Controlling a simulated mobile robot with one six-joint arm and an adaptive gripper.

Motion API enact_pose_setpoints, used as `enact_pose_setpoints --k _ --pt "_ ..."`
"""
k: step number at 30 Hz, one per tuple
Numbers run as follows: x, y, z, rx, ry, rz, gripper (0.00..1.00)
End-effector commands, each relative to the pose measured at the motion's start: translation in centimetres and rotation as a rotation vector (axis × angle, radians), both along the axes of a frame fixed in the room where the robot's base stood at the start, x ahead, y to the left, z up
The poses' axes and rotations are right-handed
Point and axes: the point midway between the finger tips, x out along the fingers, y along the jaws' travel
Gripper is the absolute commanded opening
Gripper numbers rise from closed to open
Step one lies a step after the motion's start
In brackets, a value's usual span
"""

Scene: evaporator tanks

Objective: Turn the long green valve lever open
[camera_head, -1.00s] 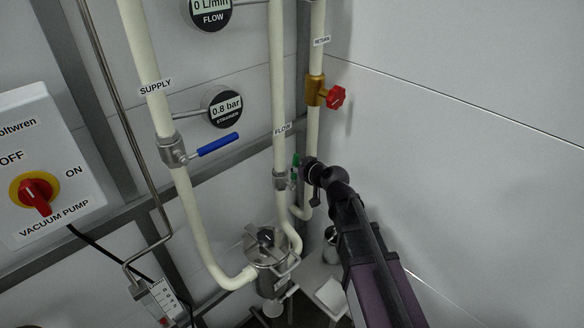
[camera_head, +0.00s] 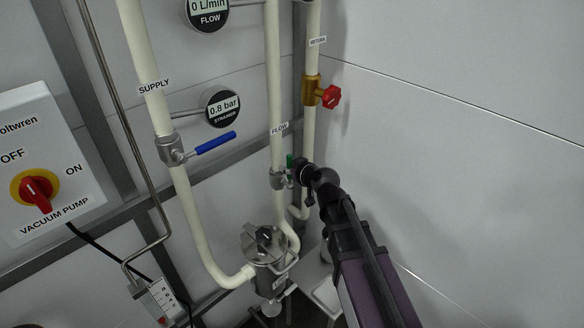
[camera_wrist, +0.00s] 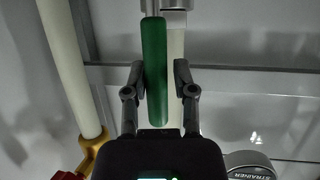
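The long green lever (camera_wrist: 154,70) stands upright in the wrist view, between the two fingers of my gripper (camera_wrist: 158,78). The fingers are apart, one on each side of it. A narrow gap shows on the right; on the left I cannot tell whether the finger touches. In the head view a small green part of the lever (camera_head: 290,161) shows at the metal valve (camera_head: 279,179) on the FLOW pipe. My gripper (camera_head: 297,174) is right beside it and hides the rest of the lever.
A blue lever (camera_head: 215,143) is on the SUPPLY pipe (camera_head: 150,60) to the left. A red knob (camera_head: 330,97) on a brass valve is on the RETURN pipe above my gripper. The steel strainer (camera_head: 264,245) stands below. A plain wall (camera_head: 450,150) is on the right.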

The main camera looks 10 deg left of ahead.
Motion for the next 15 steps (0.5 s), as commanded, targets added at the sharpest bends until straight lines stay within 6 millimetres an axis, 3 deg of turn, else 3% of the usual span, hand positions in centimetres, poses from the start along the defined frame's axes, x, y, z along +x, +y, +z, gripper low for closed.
enact_pose_setpoints --k 15 --pt "0.18 -0.45 -0.01 -0.003 -0.001 -0.006 0.61"
